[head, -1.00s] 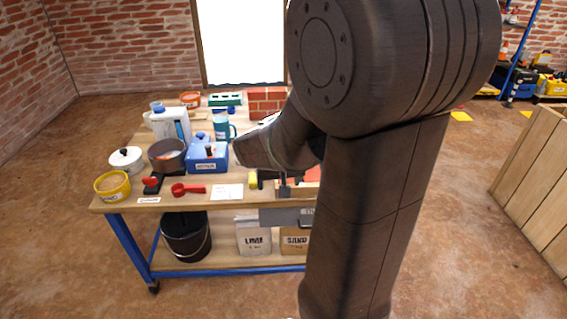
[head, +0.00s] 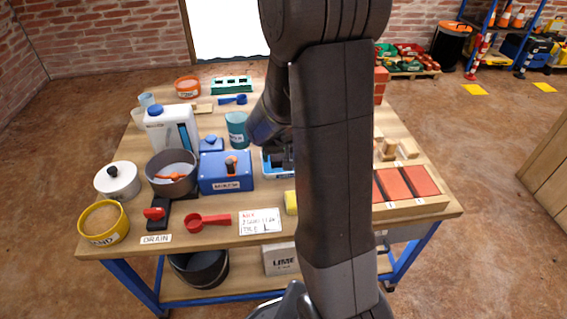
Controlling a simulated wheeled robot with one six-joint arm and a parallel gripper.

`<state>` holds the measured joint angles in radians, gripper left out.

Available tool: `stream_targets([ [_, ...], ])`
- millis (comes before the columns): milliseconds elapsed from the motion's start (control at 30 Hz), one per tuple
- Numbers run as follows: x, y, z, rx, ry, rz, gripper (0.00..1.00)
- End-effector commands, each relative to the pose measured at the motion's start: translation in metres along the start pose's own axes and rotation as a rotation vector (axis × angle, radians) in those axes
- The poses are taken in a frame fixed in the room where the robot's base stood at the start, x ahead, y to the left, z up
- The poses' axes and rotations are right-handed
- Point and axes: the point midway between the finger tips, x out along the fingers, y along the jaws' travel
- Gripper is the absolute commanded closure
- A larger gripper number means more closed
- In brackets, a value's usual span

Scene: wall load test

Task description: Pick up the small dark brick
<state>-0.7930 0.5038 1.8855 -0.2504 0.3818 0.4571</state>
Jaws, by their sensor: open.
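I cannot make out a small dark brick in the head view; my arm covers the middle of the bench. My gripper (head: 280,160) is only partly visible, just left of my dark upright arm link. It is open and over or near a blue tray (head: 269,169), whose inside is mostly hidden. I cannot tell whether anything lies between the fingers. A wooden rack (head: 412,207) with red slabs (head: 393,185) lies right of my arm. A stack of red bricks (head: 380,84) shows partly behind the arm.
The wooden bench (head: 330,232) is crowded on the left with a blue mixer box (head: 226,172), a dark pot (head: 172,172), a white jug (head: 173,130), a yellow sand tub (head: 103,223) and a red scoop (head: 209,221). A yellow block (head: 291,203) lies near the front edge.

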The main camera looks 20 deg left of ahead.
Motion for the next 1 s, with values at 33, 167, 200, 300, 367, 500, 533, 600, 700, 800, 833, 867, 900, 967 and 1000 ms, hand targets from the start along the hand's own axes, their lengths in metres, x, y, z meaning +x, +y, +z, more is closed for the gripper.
stream_targets([
  [33,0.005,0.000,0.000,0.000,0.000,0.000,0.16],
  [167,0.007,0.000,0.000,0.001,0.002,-0.001,0.16],
  [200,0.007,0.000,-0.001,0.001,0.002,-0.001,0.16],
  [300,0.007,0.000,-0.001,0.001,0.002,-0.001,0.16],
  [367,0.007,0.000,0.000,0.001,0.001,-0.001,0.26],
  [500,0.007,0.000,0.000,0.001,0.001,-0.001,0.54],
  [533,0.007,0.000,0.000,0.001,0.001,-0.001,0.59],
  [600,0.006,0.000,-0.001,0.001,0.002,-0.001,0.64],
  [700,0.006,0.000,-0.001,0.001,0.002,-0.001,0.64],
  [800,0.002,0.000,-0.003,0.001,0.003,-0.001,0.64],
  [833,-0.001,0.000,-0.004,0.001,0.003,-0.001,0.64],
  [867,-0.004,0.000,-0.005,0.002,0.003,-0.001,0.64],
  [900,-0.011,0.000,-0.008,0.003,0.004,-0.001,0.64],
  [967,-0.022,0.000,-0.013,0.002,0.006,-0.002,0.64],
  [1000,-0.030,0.000,-0.017,0.001,0.007,-0.002,0.64],
])
